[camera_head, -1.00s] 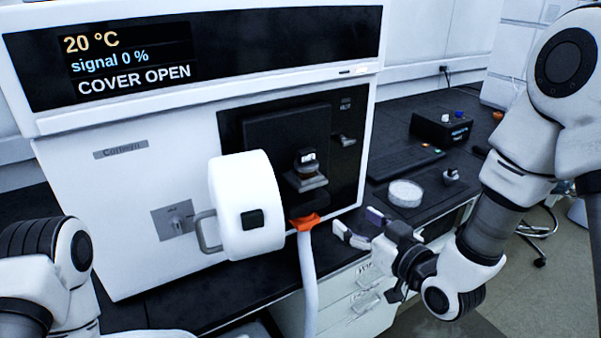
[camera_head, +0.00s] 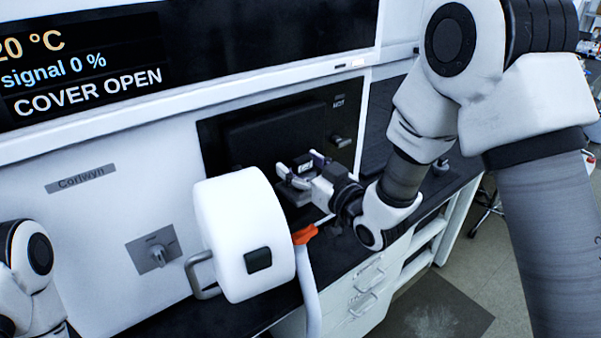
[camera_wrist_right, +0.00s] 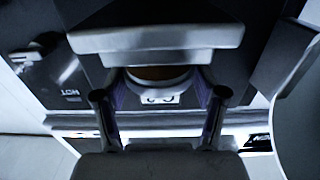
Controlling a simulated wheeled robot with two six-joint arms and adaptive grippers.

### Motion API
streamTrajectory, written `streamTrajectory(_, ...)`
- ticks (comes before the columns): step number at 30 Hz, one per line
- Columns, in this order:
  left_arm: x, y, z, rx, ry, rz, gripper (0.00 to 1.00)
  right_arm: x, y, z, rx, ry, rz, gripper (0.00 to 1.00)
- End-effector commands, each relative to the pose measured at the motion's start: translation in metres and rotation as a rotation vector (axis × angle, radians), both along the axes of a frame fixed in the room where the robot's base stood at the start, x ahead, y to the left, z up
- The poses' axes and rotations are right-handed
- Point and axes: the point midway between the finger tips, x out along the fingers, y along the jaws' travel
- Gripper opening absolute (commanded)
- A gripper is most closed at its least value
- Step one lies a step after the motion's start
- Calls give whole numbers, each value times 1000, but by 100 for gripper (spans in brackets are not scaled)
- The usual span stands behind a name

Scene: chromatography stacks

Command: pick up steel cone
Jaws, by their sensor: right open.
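A small rounded steel part with a white label (camera_head: 302,165) sits at the dark front recess of the instrument, and I take it to be the steel cone. Its cone shape is not clear. In the right wrist view its labelled end (camera_wrist_right: 160,98) lies between the fingers, below a wide steel block (camera_wrist_right: 155,38) in that picture. My right gripper (camera_head: 301,170) is open with its fingers on either side of the part. A gap seems to show on each side, and contact cannot be told. My left gripper is outside the view.
The white instrument (camera_head: 100,215) reads "COVER OPEN". Its round white cover (camera_head: 238,235) swings out just left of my right gripper. A panel marked "HOT" (camera_wrist_right: 72,98) is close by. The dark bench (camera_head: 345,245) runs under the instrument.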

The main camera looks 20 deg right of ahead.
Motion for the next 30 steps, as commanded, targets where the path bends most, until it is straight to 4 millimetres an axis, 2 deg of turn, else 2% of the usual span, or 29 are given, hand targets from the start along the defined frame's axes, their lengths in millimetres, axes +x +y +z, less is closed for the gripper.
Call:
streamTrajectory(4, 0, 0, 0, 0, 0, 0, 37, 0, 0, 0, 0, 0, 0, 71)
streamTrajectory(5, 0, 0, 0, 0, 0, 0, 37, 0, 0, 0, 0, 0, 0, 67)
streamTrajectory(9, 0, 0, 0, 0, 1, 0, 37, 0, 0, 0, 0, 0, 0, 18)
streamTrajectory(11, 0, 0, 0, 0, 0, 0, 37, 0, 0, 0, 0, 0, 0, 0)
streamTrajectory(23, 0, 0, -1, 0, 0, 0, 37, 0, 0, 5, -1, -1, 0, 0)
streamTrajectory(26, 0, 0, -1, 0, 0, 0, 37, 0, 0, 17, -1, -4, 0, 0)
streamTrajectory(30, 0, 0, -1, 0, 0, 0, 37, 0, 0, 49, -1, -8, 1, 0)
